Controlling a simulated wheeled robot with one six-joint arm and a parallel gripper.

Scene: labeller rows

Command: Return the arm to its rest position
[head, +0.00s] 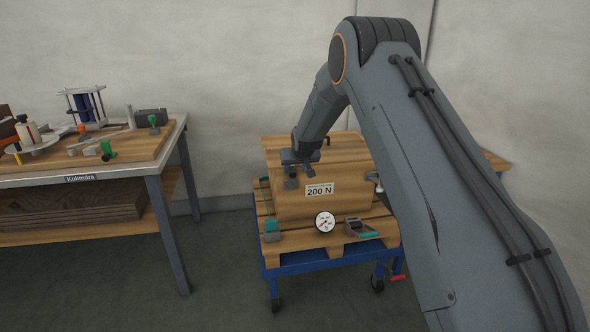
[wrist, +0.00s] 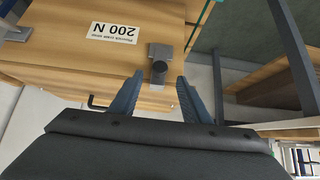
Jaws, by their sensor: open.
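My arm reaches across the right side of the head view, and my gripper (head: 300,183) hangs down at the near left part of a wooden box (head: 345,206) labelled "200 N". In the wrist view my gripper (wrist: 160,92) shows its two blue-grey fingers spread apart. I see nothing clearly held, and I cannot tell whether the fingers touch the piece. The box also fills the upper left of the wrist view (wrist: 60,50).
The box sits on a pallet on a blue wheeled cart (head: 318,262), with a dial gauge (head: 325,221) and a green-handled tool (head: 360,228) at its front. A workbench (head: 90,178) with several tools stands at the left. Floor is clear between bench and cart.

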